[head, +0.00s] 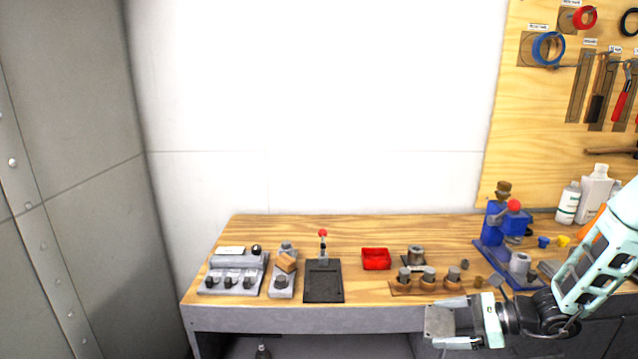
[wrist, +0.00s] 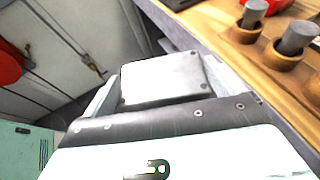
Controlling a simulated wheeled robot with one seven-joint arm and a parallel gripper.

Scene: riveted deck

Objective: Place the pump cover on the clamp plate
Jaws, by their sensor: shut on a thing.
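My gripper (head: 468,326) is in front of the workbench's front edge, right of centre in the head view. It is shut on the pump cover (head: 439,320), a grey, roughly square plate. The wrist view shows the cover (wrist: 162,78) between the two fingers, with small dark holes near its corners. The clamp plate is probably the dark flat plate (head: 323,285) with a red-knobbed clamp at its back, on the left half of the bench. It lies well left of my gripper, and nothing rests on it.
On the wooden bench (head: 350,230), a grey block with a wooden piece (head: 285,267) stands left of the dark plate. A red tray (head: 376,258) and a wooden holder with grey cylinders (head: 428,284) stand to its right. A blue fixture (head: 492,240) and bottles stand further right.

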